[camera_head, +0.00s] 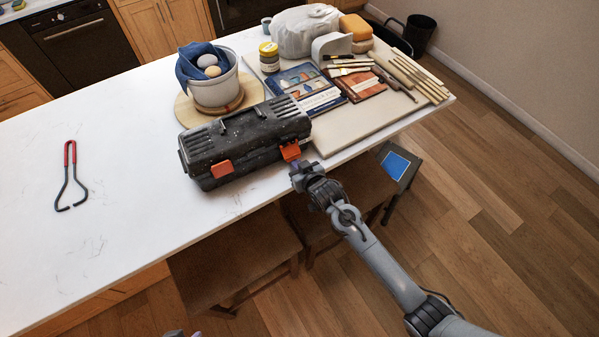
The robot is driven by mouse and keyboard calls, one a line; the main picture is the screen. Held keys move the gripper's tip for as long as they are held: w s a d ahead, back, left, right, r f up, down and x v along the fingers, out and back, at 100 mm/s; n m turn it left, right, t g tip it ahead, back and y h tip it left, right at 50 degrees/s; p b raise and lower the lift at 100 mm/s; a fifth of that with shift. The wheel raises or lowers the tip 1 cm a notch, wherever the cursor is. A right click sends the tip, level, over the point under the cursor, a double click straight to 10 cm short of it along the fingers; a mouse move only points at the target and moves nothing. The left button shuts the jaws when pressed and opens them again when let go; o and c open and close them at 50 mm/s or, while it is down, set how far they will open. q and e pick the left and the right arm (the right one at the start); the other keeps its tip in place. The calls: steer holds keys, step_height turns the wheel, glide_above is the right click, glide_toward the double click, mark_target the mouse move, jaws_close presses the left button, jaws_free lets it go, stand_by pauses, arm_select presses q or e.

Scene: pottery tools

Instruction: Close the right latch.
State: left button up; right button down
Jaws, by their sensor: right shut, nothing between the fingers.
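A black toolbox (240,140) with a lid handle sits near the front edge of the white counter, its lid down. Its left orange latch (222,169) lies against the front face. Its right orange latch (290,151) appears tilted outward from the front; its exact angle is hard to tell. My right gripper (298,169) is shut and empty, its tips just below and at the right latch. I cannot tell whether they touch it. Of my left arm, only a small part may show at the bottom edge; its gripper is not visible.
Behind the toolbox stand a white bucket (213,88) with a blue cloth and a board (362,122) with books, brushes and sticks. Red-handled tongs (70,175) lie at left on the counter (130,220). Stools (235,255) stand below the front edge. The counter's left part is mostly clear.

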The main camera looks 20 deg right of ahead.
mark_target(293, 156)
steer(key=shift+w+f+b, duration=0.15)
steer(key=shift+w+b, duration=0.35)
steer(key=shift+w, duration=0.1)
step_height(293, 156, up, 2)
steer(key=shift+r+p, duration=0.2)
steer(key=shift+p, duration=0.5)
steer(key=shift+s+r+p, duration=0.35)
steer(key=shift+r+p, duration=0.05)
steer(key=shift+r, duration=0.05)
steer(key=shift+s+r+p, duration=0.3)
steer(key=shift+s+p, duration=0.05)
steer(key=shift+s, duration=0.2)
steer(key=shift+s+d+r+p, duration=0.1)
steer(key=shift+s+r+p, duration=0.4)
steer(key=shift+r, duration=0.4)
steer(key=shift+s+r, duration=0.15)
steer(key=shift+r, duration=0.2)
steer(key=shift+w+r+p, duration=0.35)
steer(key=shift+r+p, duration=0.3)
steer(key=shift+p, duration=0.25)
steer(key=shift+w+r+p, duration=0.4)
steer(key=shift+r+p, duration=0.2)
steer(key=shift+p, duration=0.25)
steer(key=shift+w+r+p, duration=0.35)
steer(key=shift+r+p, duration=0.3)
steer(key=shift+p, duration=0.25)
